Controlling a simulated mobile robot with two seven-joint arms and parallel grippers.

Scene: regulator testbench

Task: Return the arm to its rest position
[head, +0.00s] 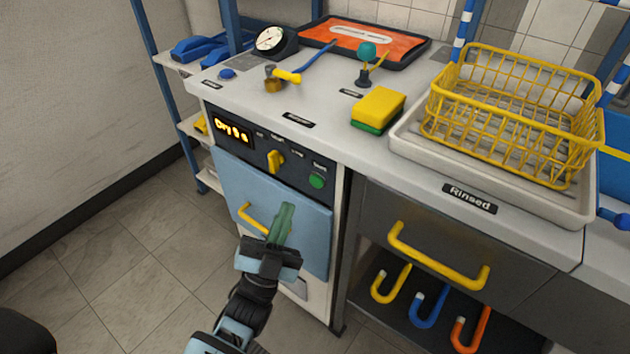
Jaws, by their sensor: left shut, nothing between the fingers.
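My left gripper (284,212) is in front of the light blue door (270,190) of the machine under the counter. Its greenish fingers are together, with nothing between them, and they point up and away from me. They overlap the right end of the door's yellow handle (246,215) in the picture. I cannot tell whether they touch the handle or the door. The left arm comes up from the bottom edge of the picture. My right gripper is not in view.
Above the door are a lit display (232,129), a yellow knob (276,160) and a green button (317,181). The counter holds a sponge (379,106), a gauge (270,40) and a yellow wire basket (510,120). A yellow drawer handle (437,262) juts out right.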

